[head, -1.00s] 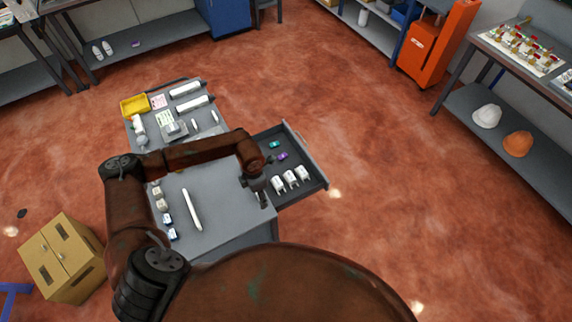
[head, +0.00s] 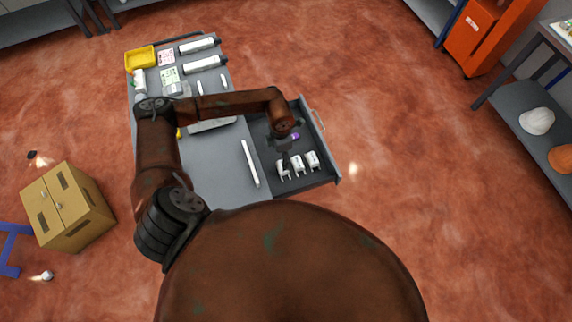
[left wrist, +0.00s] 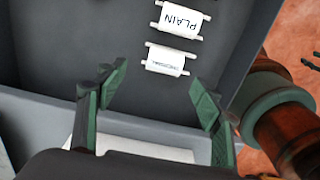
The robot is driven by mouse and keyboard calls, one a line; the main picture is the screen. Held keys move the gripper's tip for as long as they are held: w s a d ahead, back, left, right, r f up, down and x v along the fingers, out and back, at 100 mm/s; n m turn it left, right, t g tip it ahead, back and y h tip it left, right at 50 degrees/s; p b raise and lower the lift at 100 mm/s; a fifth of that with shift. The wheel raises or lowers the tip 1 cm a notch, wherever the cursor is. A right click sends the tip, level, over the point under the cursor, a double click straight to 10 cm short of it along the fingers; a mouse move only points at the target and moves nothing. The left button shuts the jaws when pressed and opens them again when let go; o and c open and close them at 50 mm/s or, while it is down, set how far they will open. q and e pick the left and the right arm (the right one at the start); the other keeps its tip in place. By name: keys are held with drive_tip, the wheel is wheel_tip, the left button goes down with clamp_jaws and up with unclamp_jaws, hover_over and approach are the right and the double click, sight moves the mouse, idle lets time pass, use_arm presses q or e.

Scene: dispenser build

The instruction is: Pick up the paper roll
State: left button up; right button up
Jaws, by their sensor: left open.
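Three white rolls lie in a row in the open dark drawer in the head view: a left one (head: 282,171), a middle one (head: 297,164) and a right one (head: 312,160). In the left wrist view one roll is marked PLAIN (left wrist: 180,19), and a nearer roll (left wrist: 165,60) has smaller print that I cannot read. My left gripper (head: 287,157) is over the drawer, by the left end of the row. In the left wrist view its green fingers (left wrist: 160,92) are open with nothing between the tips, just short of the nearer roll. My right gripper is not in view.
The drawer (head: 327,150) sticks out from the right side of the grey worktop (head: 215,165). A long white stick (head: 250,163) lies on the worktop. A cardboard box (head: 68,206) stands on the floor at left.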

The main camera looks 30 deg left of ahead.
use_arm(q)
drive_tip(key=shift+s+d+f+p, duration=0.15)
drive_tip(key=shift+f+p, duration=0.2)
drive_tip(key=shift+f, duration=1.55)
drive_tip(key=shift+s+d+f+p, duration=0.15)
drive_tip(key=shift+f+p, duration=0.15)
drive_tip(key=shift+f, duration=1.55)
drive_tip(key=c, duration=1.3)
drive_tip(key=shift+o, duration=0.2)
